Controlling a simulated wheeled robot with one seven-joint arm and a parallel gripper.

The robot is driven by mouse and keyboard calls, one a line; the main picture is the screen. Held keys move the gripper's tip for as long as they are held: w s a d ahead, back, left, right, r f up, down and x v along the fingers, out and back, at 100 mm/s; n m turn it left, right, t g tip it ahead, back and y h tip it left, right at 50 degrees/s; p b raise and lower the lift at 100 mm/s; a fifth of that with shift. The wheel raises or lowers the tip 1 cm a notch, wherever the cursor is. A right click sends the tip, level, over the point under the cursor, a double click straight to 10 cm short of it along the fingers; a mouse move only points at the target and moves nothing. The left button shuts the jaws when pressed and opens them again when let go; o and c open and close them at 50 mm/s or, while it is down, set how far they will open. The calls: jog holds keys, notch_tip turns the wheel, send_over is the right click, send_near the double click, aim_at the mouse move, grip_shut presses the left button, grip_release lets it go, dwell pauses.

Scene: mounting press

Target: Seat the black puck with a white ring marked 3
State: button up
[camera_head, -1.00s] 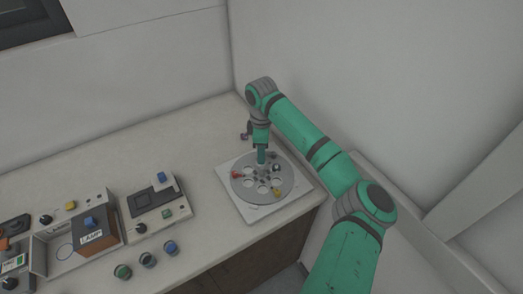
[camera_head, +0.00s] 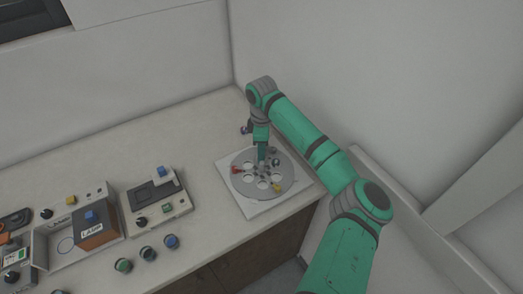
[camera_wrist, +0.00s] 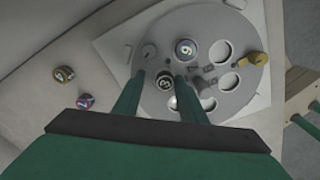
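The black puck (camera_wrist: 165,81) with a white mark that reads as a sideways 3 is on the round grey plate (camera_wrist: 160,98) in the wrist view. My gripper (camera_wrist: 161,76) is over the plate, its two green fingers on either side of this puck. A gap shows between the left finger and the puck, so the gripper looks open. How deep the puck sits is hard to tell. In the head view my gripper (camera_head: 262,160) points down at the plate (camera_head: 240,184) and hides the puck.
A puck marked 6 or 9 (camera_wrist: 186,48) sits on the plate near empty round holes. A yellow knob (camera_wrist: 252,58) is at its edge. Two loose pucks, one brown-ringed (camera_wrist: 64,74) and one purple (camera_wrist: 86,101), lie on the counter. Control boxes (camera_head: 157,201) stand left.

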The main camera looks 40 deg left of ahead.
jog(key=shift+s+d+f, duration=0.2)
jog(key=shift+s+f, duration=0.05)
jog(key=shift+f, duration=0.05)
jog(key=shift+r, duration=0.1)
jog(key=shift+a+r, duration=0.15)
jog(key=shift+r, duration=0.25)
notch_tip(320, 180, up, 10)
jog(key=shift+r, duration=0.2)
jog(key=shift+w, duration=0.15)
dwell(0.6)
